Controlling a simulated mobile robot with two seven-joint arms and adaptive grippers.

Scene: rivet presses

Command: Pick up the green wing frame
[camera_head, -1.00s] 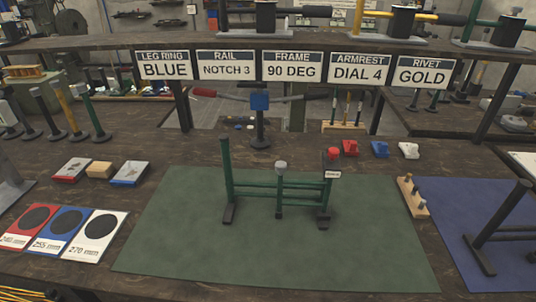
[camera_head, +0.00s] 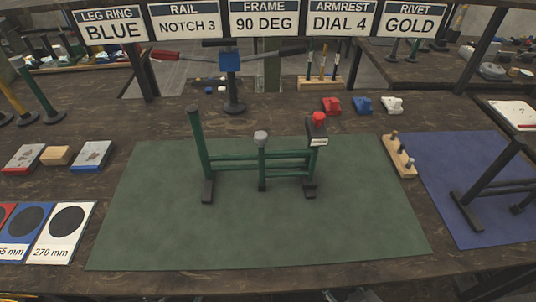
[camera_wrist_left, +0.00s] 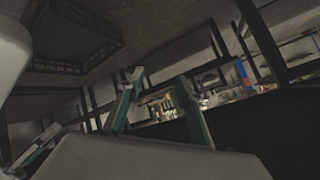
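In the head view a green frame (camera_head: 232,157) stands upright on the green mat (camera_head: 250,235). It has a tall green post at left, green rails, a middle post with a grey knob, and dark feet. Its right end carries a dark box with a red knob (camera_head: 318,118). A separate green post (camera_head: 38,90) stands tilted on a round black base at the far left. I cannot tell which is the wing frame. In the left wrist view my left gripper (camera_wrist_left: 160,85) shows two spread fingers with nothing between them. My right gripper is not in view.
A blue mat (camera_head: 465,175) with a dark frame lies at right. A wooden peg block (camera_head: 400,160) sits between the mats. A blue-headed stand (camera_head: 230,64) rises behind the green frame. Signs (camera_head: 264,20) hang above. Size cards (camera_head: 62,225) lie at left. The green mat's front is clear.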

